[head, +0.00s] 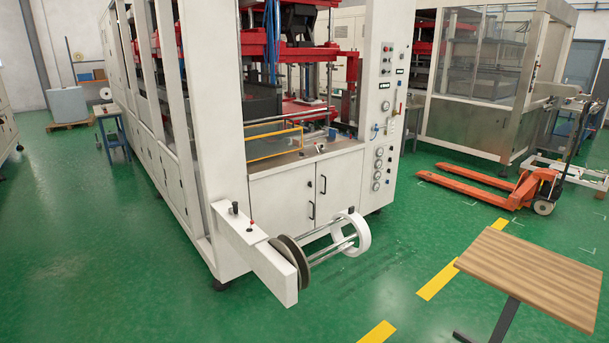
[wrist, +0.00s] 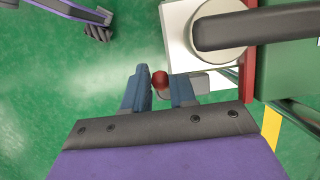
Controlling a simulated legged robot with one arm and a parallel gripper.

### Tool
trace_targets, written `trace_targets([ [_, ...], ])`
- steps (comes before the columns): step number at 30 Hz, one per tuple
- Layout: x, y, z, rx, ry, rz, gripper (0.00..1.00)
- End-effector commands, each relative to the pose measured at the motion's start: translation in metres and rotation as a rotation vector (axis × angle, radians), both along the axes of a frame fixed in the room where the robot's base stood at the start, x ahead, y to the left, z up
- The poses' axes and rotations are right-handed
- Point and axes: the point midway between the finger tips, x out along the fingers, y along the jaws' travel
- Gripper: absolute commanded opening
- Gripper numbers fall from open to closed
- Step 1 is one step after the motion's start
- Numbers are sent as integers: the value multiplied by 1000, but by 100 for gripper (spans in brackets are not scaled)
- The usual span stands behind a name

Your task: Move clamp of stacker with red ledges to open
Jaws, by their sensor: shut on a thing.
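In the wrist view, my gripper (wrist: 160,82) has its two blue-grey fingers on either side of a round dark-red knob (wrist: 160,78) and is shut on it. A small grey block (wrist: 200,83) lies just right of the knob, partly behind the right finger; I cannot tell how they join. A white body (wrist: 180,45) stands beyond, with a red ledge (wrist: 248,60) along its right side. Any lever below the knob is hidden, so the clamp's position cannot be read. My gripper does not show in the head view.
In the wrist view, a dark rounded bar (wrist: 250,27) crosses the upper right and green floor lies left. In the head view stand a white machine (head: 285,200), an orange pallet jack (head: 485,185) and a wooden table (head: 535,270). Green floor between them is free.

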Motion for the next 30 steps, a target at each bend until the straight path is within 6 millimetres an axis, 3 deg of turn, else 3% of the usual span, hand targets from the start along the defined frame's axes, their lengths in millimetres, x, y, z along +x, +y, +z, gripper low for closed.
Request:
trace_targets([
  [30,18,-21,10,-1,-4,1,0],
])
